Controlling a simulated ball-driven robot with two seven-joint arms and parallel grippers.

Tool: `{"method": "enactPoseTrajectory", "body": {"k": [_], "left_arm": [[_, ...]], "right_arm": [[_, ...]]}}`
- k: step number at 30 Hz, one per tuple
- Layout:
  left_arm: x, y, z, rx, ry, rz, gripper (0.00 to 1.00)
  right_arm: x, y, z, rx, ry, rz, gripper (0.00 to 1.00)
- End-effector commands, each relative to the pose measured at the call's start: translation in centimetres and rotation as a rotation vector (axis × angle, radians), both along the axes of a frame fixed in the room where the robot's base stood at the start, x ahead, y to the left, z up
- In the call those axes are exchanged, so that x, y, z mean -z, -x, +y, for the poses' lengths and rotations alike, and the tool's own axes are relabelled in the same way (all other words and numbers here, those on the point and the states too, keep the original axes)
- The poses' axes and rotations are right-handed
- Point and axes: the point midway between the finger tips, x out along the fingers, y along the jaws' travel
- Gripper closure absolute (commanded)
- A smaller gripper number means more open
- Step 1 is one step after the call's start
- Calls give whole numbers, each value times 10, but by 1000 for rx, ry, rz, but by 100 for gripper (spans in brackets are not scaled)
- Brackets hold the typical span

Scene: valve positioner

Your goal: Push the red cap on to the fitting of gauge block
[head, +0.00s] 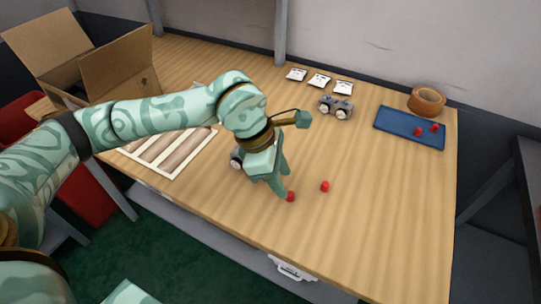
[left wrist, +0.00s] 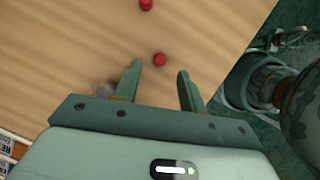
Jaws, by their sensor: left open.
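My left gripper (head: 284,184) is open and points down over the front of the table. Its fingers also show in the left wrist view (left wrist: 160,70). A red cap (head: 291,196) stands at its fingertips; in the left wrist view the cap (left wrist: 160,59) lies just beyond the gap between them, not gripped. A second red cap (head: 325,186) stands a little to the right. A small block with round gauges (head: 335,107) sits at the back. Another round-faced item (head: 237,158) is mostly hidden behind my gripper; I cannot tell which is the gauge block. My right gripper is not in view.
A blue tray (head: 393,133) with red caps lies at the back right, near a brown tape roll (head: 427,101). Several white packets (head: 319,80) lie at the back. A divided wooden tray (head: 165,160) and an open carton (head: 118,62) are left. The right front is clear.

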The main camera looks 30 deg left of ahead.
Motion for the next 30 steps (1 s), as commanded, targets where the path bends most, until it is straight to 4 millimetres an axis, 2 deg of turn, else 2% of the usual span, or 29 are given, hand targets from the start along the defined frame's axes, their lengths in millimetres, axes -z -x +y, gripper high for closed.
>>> {"method": "enactPoseTrajectory", "body": {"k": [1,7,19,20,21,24,28,29,30], "left_arm": [[14,-1,-4,0,1,6,59],[38,-4,-14,-1,0,3,59],[43,-5,-17,-1,0,0,59],[43,-5,-17,-1,0,0,64],[43,-5,-17,-1,0,0,75],[43,-5,-17,-1,0,0,100],[43,-5,-17,-1,0,0,100],[43,-5,-17,-1,0,0,89],[43,-5,-17,-1,0,0,100]], "right_arm": [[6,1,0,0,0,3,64],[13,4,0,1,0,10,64],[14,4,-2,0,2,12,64],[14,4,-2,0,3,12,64],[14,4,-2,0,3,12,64],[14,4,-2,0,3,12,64],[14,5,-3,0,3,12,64],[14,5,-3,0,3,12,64],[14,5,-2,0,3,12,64]]}}
